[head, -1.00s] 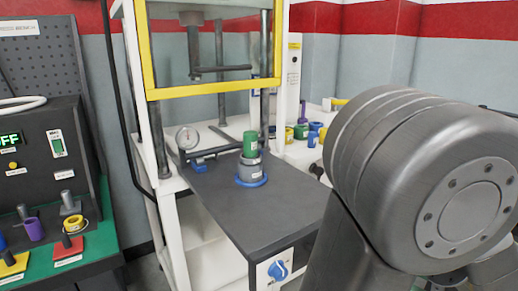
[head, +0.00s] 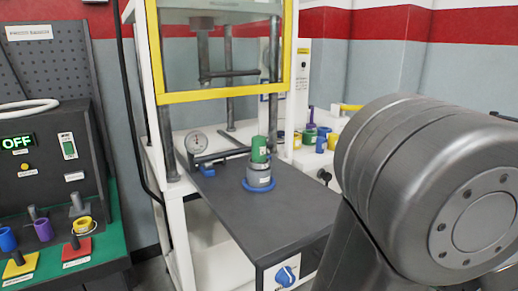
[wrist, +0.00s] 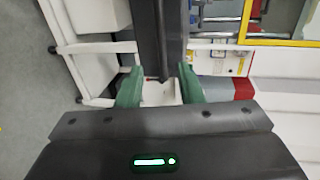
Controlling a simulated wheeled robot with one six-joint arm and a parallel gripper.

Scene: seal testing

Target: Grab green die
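A green cylindrical die (head: 259,149) stands upright on a grey cylinder (head: 258,177) with a blue ring at its base, on the dark press table (head: 240,215). Another green piece (head: 309,137) stands farther back among several coloured cylinders. My gripper (wrist: 160,93) shows in the wrist view with its two green fingers apart. No die shows between them. A dark slab (wrist: 158,40) lies beyond the fingers in that view. In the head view my large grey arm link fills the right side, and the gripper is out of sight.
A press frame with a yellow-edged guard (head: 222,94) rises behind the table. A dial gauge (head: 196,142) and a dark bar lie left of the green die. A control panel (head: 45,165) with coloured parts stands at the left. The table's front is clear.

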